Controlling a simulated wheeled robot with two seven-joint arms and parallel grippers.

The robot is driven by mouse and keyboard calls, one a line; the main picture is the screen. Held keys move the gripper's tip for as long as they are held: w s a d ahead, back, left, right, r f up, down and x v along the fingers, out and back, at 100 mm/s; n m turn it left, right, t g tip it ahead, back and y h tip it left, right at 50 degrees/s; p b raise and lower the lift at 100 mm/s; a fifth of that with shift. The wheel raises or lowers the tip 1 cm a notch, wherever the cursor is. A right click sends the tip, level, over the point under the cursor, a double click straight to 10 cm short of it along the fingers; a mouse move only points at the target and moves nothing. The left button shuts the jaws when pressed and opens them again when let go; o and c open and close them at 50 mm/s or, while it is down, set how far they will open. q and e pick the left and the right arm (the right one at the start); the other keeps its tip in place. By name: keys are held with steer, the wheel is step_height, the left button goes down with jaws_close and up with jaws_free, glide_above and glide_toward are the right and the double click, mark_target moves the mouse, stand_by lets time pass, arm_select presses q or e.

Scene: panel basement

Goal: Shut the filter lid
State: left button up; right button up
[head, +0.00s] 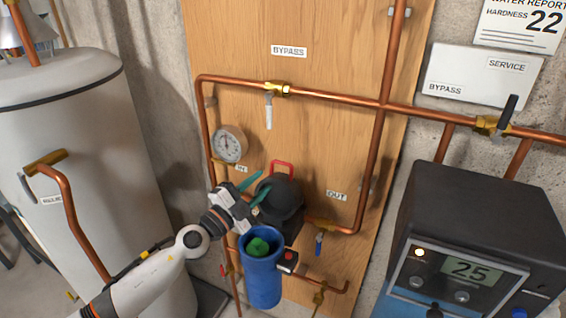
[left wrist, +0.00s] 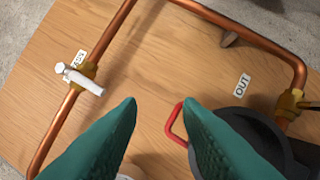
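The filter lid (head: 280,199) is a dark round cap with a red handle (head: 282,166), raised behind the blue filter housing (head: 262,284). The housing is uncovered at the top and a green piece (head: 258,246) shows inside it. My left gripper (head: 256,188) is at the left side of the lid, its teal fingers apart. In the left wrist view the fingers (left wrist: 160,102) are open with only board between them. The red handle (left wrist: 174,123) is beside the right fingertip, and the dark lid (left wrist: 245,125) is partly hidden by that finger. My right gripper is not in view.
Copper pipes (head: 330,97) with valves frame the wooden board (head: 330,50). A gauge (head: 230,144) is left of the lid. A white tank (head: 80,130) stands left, and a dark control unit (head: 480,220) stands right. The board above the lid is clear.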

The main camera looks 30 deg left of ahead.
mark_target(281, 164)
arm_select(q)
steer(key=w+a+m+g+h, duration=0.1)
steer(key=w+a+m+g, duration=0.2)
steer(key=a+m+g, duration=0.25)
steer(key=shift+m+t, duration=0.25)
steer(key=shift+t, duration=0.1)
steer(key=p+x, duration=0.1)
steer(key=x, duration=1)
steer(key=shift+d+r+p, duration=0.1)
steer(key=shift+r+p, duration=0.05)
steer(key=shift+p, duration=0.25)
steer(key=shift+w+d, duration=0.3)
steer(key=shift+w, duration=0.3)
jaws_close()
steer(key=shift+f, duration=0.25)
